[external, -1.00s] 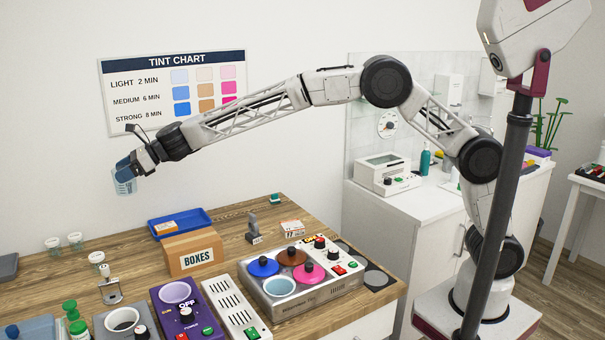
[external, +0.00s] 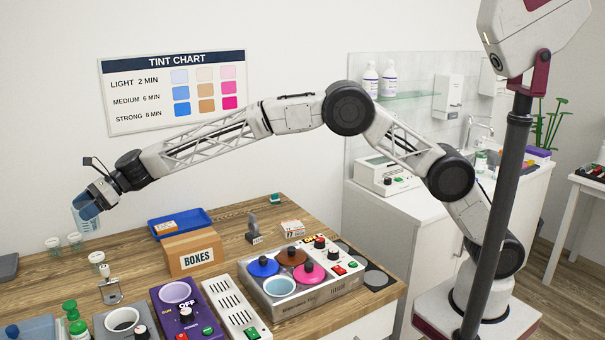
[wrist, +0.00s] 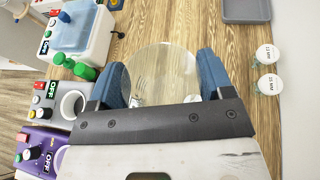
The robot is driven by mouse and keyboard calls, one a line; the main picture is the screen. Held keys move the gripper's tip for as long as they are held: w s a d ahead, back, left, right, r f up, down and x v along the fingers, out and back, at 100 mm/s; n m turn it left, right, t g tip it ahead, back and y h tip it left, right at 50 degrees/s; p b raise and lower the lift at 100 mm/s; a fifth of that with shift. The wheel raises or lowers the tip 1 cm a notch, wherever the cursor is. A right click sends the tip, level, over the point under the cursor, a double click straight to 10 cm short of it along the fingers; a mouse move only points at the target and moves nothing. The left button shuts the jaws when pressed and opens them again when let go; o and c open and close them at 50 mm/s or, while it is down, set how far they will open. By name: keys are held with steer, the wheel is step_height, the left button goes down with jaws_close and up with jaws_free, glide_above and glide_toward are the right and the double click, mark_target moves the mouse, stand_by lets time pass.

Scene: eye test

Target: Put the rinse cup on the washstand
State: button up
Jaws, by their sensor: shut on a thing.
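My gripper (external: 84,208) is at the left of the external view, above the far left part of the wooden table. Its blue fingers are shut on a clear cup (external: 88,224), which I take to be the rinse cup. In the wrist view the cup (wrist: 160,62) shows as a see-through round shape between the two fingers (wrist: 163,80), with wood grain visible through it. The washstand (external: 385,222) seems to be the white cabinet at the back right, with a tap (external: 474,130) at its rear. The arm hides part of it.
Purple (external: 178,300) and steel (external: 300,285) heaters fill the front. A white device (external: 388,176) and bottles stand on the washstand.

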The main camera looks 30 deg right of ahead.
steer(key=s+a+f+n+g, duration=0.2)
steer(key=s+a+f, duration=0.3)
steer(key=a+f, duration=0.1)
steer(key=shift+s+a+f+h, duration=0.2)
steer(key=shift+s+f+h, duration=0.1)
steer(key=shift+f, duration=0.1)
steer(key=shift+g, duration=0.4)
glide_above(83, 295)
step_height(83, 295, down, 6)
steer(key=shift+f, duration=0.15)
stand_by(0.4)
steer(key=shift+f, duration=1.85)
steer(key=shift+f, duration=0.1)
